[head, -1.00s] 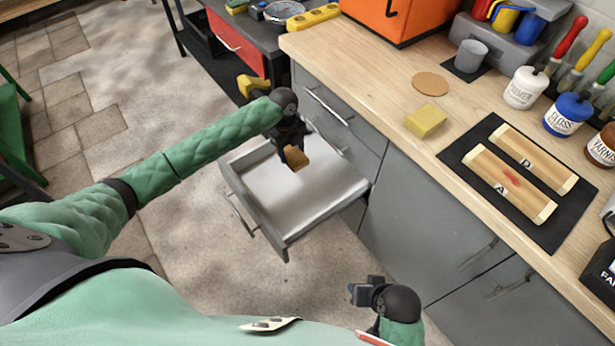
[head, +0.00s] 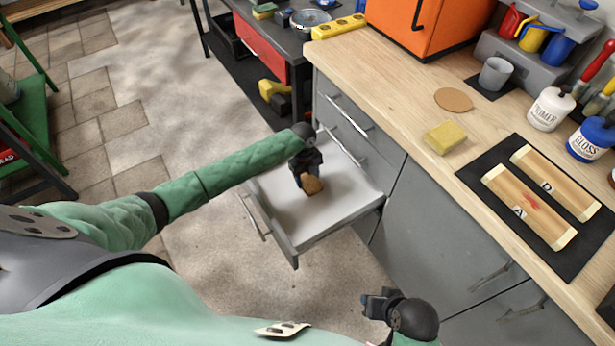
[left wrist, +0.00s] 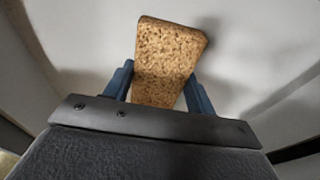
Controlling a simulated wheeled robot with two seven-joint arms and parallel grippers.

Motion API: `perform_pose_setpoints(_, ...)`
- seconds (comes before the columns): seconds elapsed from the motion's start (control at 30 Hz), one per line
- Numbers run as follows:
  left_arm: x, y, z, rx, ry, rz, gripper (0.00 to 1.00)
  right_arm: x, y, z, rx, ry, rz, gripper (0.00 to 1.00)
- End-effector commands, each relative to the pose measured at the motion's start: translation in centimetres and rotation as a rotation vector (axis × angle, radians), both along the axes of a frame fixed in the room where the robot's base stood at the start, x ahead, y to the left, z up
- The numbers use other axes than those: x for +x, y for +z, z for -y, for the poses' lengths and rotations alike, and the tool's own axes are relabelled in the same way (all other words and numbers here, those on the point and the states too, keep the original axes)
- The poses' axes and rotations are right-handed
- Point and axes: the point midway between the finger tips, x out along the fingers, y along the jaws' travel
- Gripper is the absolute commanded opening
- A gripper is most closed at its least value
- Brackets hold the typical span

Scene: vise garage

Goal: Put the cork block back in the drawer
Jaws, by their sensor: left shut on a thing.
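The cork block (head: 313,186) is a small brown speckled block at the tip of my left gripper (head: 307,178). In the left wrist view the cork block (left wrist: 168,60) sits between the two blue fingers of my left gripper (left wrist: 160,88), which is shut on it. The open drawer (head: 335,231) is pulled out of the grey cabinet, with a pale, empty floor. The block is over the drawer's interior, low down; I cannot tell whether it touches the floor. My right gripper (head: 377,304) is at the bottom right, apart from everything; its fingers are too unclear to judge.
The wooden worktop (head: 400,95) holds a yellow sponge (head: 445,138), a round cork disc (head: 453,100), a black mat (head: 480,188) with wooden pieces, a grey cup (head: 494,74) and paint jars. A green frame (head: 30,135) stands at the left. Paved floor lies around the drawer.

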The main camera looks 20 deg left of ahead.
Motion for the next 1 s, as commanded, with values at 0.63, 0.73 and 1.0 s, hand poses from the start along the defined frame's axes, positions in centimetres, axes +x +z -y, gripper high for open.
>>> perform_pose_setpoints(0.63, 0.0, -0.3, -0.1, 0.000, 0.001, 0.000, 0.77, 0.0, 0.0, -0.1, 0.004, 0.001, 0.003, 0.36)
perform_pose_setpoints(0.73, 0.0, -0.3, -0.1, 0.000, 0.001, 0.000, 0.77, 0.0, 0.0, -0.2, 0.004, 0.001, 0.003, 0.36)
perform_pose_setpoints(1.0, 0.3, 2.1, -0.4, 0.001, 0.001, 0.002, 0.77, 0.1, -0.1, -0.2, 0.006, 0.000, 0.006, 0.36)
